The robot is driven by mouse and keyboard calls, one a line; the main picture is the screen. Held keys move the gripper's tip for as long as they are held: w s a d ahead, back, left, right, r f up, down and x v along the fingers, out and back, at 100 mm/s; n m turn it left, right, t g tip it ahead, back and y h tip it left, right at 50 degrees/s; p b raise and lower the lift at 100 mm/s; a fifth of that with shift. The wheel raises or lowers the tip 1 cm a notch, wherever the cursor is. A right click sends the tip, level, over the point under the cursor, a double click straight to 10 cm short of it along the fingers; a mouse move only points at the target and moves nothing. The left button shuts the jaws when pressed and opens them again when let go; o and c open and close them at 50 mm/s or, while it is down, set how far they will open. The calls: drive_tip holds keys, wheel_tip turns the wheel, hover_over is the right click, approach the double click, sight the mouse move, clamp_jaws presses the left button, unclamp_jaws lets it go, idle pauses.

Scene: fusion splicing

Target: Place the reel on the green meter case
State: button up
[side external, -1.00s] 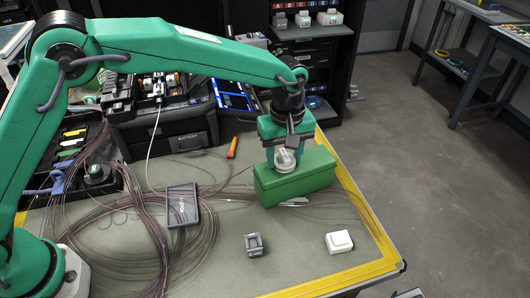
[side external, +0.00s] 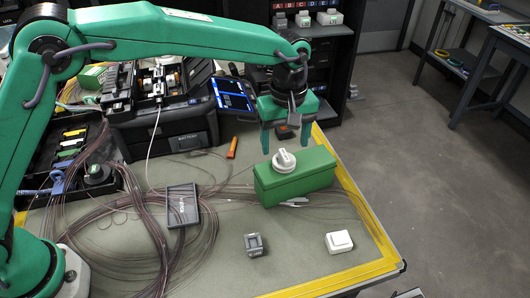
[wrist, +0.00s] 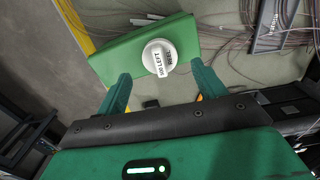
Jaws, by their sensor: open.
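The white reel (side external: 284,160) sits on top of the green meter case (side external: 300,182), towards the case's left part in the side view. In the wrist view the reel (wrist: 159,57) shows its labelled round face, resting on the green case (wrist: 115,55). My gripper (side external: 284,150) is open and empty, raised above and behind the reel. In the wrist view its two fingers (wrist: 160,85) are spread wide, apart from the reel.
A dark flat device (side external: 183,206) and looped fibres lie left of the case. A small grey block (side external: 254,245) and a white block (side external: 339,241) stand at the front. An orange tool (side external: 232,147) lies behind. The splicer stand (side external: 180,128) is at the back left.

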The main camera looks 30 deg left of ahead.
sight(283, 154)
wheel_tip(283, 154, up, 8)
drive_tip(key=shift+f, duration=0.2)
idle(0.3)
drive_tip(key=shift+a, duration=0.1)
drive_tip(key=s+a+r+m+t, duration=0.15)
drive_tip(key=s+a+r, duration=0.3)
drive_tip(key=a, duration=0.45)
drive_tip(key=s+a+r+m+t, duration=0.1)
drive_tip(key=s+a+r+m, duration=0.3)
drive_tip(key=a, duration=0.5)
drive_tip(key=s+a+f+m+t, duration=0.1)
drive_tip(key=s+a+f, duration=0.2)
drive_tip(key=s+a, duration=0.2)
drive_tip(key=s+a+f+m+t, duration=0.2)
drive_tip(key=s+a, duration=0.4)
drive_tip(key=s, duration=0.5)
drive_tip(key=shift+s+f, duration=0.4)
drive_tip(key=shift+f, duration=0.05)
